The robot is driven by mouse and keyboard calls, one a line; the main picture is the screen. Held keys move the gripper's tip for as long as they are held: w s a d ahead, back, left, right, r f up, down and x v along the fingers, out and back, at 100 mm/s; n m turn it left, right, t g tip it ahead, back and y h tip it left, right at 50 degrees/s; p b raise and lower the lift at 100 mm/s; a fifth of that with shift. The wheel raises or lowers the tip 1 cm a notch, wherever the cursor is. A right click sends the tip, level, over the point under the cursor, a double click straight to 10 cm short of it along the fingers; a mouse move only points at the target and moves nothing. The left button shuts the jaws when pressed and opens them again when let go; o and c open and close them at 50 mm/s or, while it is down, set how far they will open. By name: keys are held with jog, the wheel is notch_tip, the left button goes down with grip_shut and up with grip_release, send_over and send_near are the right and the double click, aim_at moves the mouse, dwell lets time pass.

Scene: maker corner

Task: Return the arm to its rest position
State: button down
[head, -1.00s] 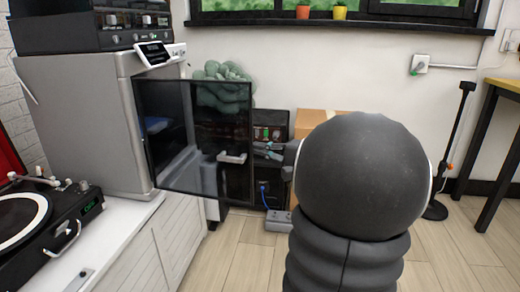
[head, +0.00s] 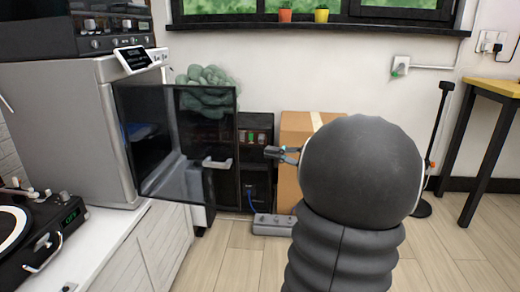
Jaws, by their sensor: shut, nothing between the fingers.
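My gripper (head: 270,153) shows in the head view just left of my arm's big dark round joint. It is small in the picture, its fingers point left, and it is shut with nothing held. It appears a little to the right of the handle (head: 217,163) on an open dark glass door (head: 205,125), apart from it. Most of my arm's wrist is hidden behind the round joint.
The door belongs to a grey cabinet (head: 55,125) on a white counter (head: 135,230). A cardboard box (head: 295,128) stands behind my gripper. A power strip (head: 270,224) lies on the floor. A yellow-topped table (head: 497,87) and a black stand (head: 439,130) are at the right.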

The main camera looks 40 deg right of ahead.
jog(key=shift+v, duration=1.3)
jog(key=shift+s+a, duration=0.1)
jog(key=a+f+n+g+p, duration=0.15)
jog(key=a+g, duration=0.25)
jog(key=a, duration=0.7)
jog(key=a+f+n+g+p, duration=0.1)
jog(key=a+n+g+p, duration=0.3)
jog(key=a, duration=0.7)
jog(key=s+a+n+g+h+p, duration=0.2)
jog(key=s+a+n+h+p, duration=0.1)
jog(key=s+a+n+h, duration=0.4)
jog(key=s+a, duration=0.3)
jog(key=s, duration=0.1)
jog(key=shift+a+f+g+h+p, duration=0.25)
jog(key=shift+f+g+h+p, duration=0.05)
jog(key=shift+f+h+p, duration=0.1)
